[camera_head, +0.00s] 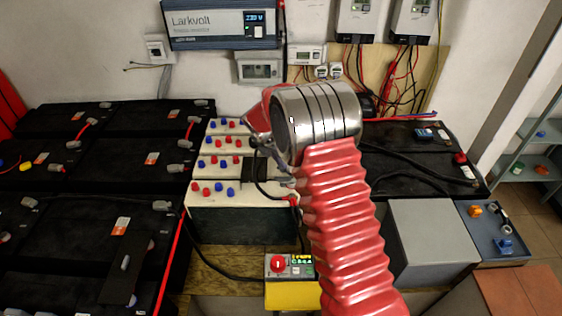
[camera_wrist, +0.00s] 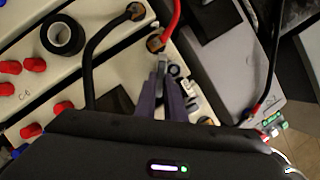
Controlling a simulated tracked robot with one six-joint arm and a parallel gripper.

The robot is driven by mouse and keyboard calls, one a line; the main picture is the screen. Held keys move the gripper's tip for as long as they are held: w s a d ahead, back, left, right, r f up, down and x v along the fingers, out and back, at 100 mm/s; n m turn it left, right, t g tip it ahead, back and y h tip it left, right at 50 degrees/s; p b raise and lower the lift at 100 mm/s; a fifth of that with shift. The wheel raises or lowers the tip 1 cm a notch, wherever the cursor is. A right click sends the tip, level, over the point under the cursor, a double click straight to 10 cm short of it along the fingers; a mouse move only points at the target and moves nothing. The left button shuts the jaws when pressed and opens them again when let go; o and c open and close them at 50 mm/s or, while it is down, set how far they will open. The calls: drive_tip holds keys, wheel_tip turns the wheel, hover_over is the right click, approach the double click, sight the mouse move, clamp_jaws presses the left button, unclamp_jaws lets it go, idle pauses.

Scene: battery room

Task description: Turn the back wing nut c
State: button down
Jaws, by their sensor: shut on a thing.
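My gripper (camera_wrist: 161,66) is shut in the wrist view, its two narrow fingers together just below a brass-coloured terminal (camera_wrist: 156,43) with a red cable. The jaws hold a small thing at their tips, which I take to be wing nut c; the fingers mostly hide it and its letter cannot be read. Another brass terminal (camera_wrist: 135,11) with a black cable lies further up, and one (camera_wrist: 204,121) lies right of the fingers. In the head view my arm reaches over the white-topped batteries (camera_head: 243,196), and the fingertips are hard to make out.
A black tape roll (camera_wrist: 63,36) and several red caps (camera_wrist: 33,63) sit on the white tops. Black batteries (camera_head: 84,236) fill the left. A grey box (camera_head: 430,240) and a blue tray (camera_head: 488,240) stand at right. A yellow box with a red button (camera_head: 278,264) is in front.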

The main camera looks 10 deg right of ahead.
drive_tip(key=m, duration=0.1)
drive_tip(key=m+g, duration=0.1)
drive_tip(key=m, duration=0.2)
drive_tip(key=shift+w+a+m+g+h, duration=0.15)
drive_tip(key=shift+w+m+g+h, duration=0.15)
drive_tip(key=shift+m, duration=0.1)
drive_tip(key=m, duration=0.1)
drive_tip(key=m+g, duration=0.1)
drive_tip(key=m, duration=0.1)
drive_tip(key=m+g, duration=0.1)
drive_tip(key=m, duration=0.1)
drive_tip(key=shift+w, duration=0.25)
drive_tip(key=c, duration=2.1)
unclamp_jaws()
drive_tip(key=v, duration=1.3)
drive_tip(key=shift+w+a+r, duration=0.1)
drive_tip(key=shift+a+r, duration=0.15)
drive_tip(key=shift+r, duration=0.05)
